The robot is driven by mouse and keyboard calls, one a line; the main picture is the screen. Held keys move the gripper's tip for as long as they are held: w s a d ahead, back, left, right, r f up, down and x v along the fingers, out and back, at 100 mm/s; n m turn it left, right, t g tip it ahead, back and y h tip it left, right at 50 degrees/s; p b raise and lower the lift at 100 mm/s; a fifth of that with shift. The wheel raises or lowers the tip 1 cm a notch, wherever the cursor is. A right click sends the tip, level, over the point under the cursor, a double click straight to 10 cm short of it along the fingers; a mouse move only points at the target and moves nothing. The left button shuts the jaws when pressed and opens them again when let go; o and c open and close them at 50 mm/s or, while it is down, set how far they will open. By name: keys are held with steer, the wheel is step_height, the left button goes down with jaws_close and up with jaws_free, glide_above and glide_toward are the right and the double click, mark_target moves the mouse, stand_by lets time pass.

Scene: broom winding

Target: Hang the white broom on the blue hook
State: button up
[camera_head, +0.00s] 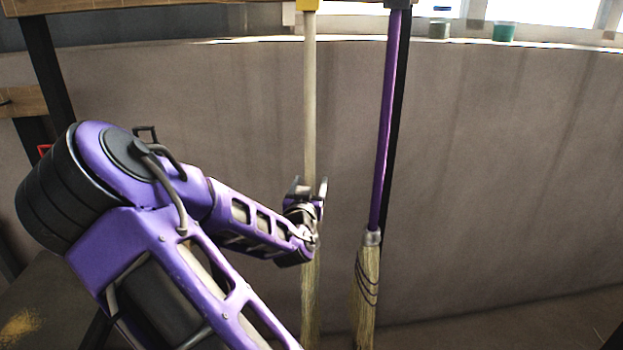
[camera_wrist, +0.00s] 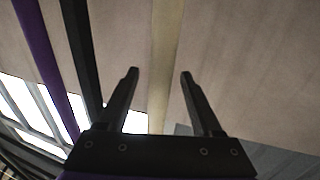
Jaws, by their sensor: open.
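The white broom, with a long cream handle (camera_head: 309,100), hangs upright below a yellow hook (camera_head: 307,5) at the top of the head view. Its lower part (camera_head: 310,310) shows below my gripper and is cut off by the frame. My gripper (camera_head: 309,186) is at the handle, well below the hook. In the wrist view, my gripper's (camera_wrist: 159,76) two fingers are apart, with the cream handle (camera_wrist: 166,40) running between them. I cannot tell whether either finger touches it. I see no blue hook in either view.
A broom with a purple handle (camera_head: 387,120) and straw bristles (camera_head: 366,290) hangs to the right, beside a black post (camera_head: 400,110). A curved grey wall (camera_head: 500,180) stands behind. Small jars, one green (camera_head: 503,32), stand on the ledge at top right.

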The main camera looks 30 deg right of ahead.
steer(key=p+v, duration=0.4)
steer(key=v, duration=0.5)
steer(key=shift+s, duration=0.1)
